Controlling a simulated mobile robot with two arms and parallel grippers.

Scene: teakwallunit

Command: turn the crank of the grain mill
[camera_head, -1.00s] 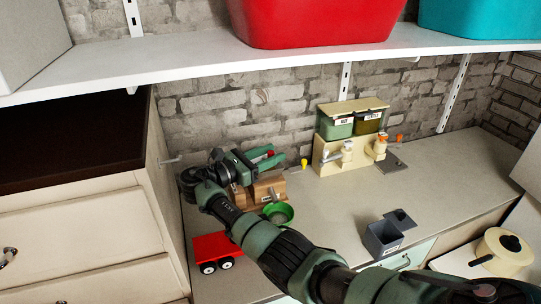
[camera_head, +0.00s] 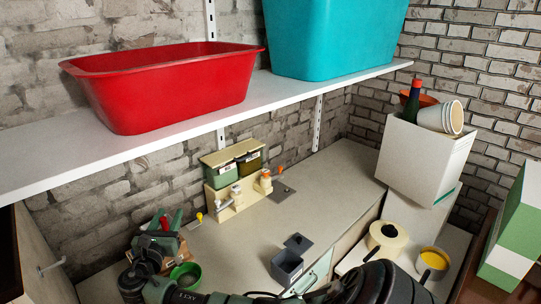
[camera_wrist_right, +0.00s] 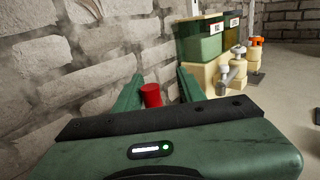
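The grain mill seems to be the brown wooden body (camera_head: 183,247) at the lower left in the head view, mostly hidden by my right gripper. A red knob (camera_head: 165,223) stands there between the green fingers of my right gripper (camera_head: 167,220). In the right wrist view the red knob (camera_wrist_right: 151,95) shows between the two fingers (camera_wrist_right: 158,90), with a gap visible on its right. The gripper is open around it. A yellow knob (camera_head: 199,216) on a thin arm sticks out to the right of the wooden body. My left gripper is not in view.
A green bowl (camera_head: 186,275) sits in front of the mill. A cream dispenser (camera_head: 236,203) with green bins stands against the brick wall. A grey box (camera_head: 287,267) is on the counter (camera_head: 235,250). A white shelf (camera_head: 150,150) with red and teal tubs hangs above.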

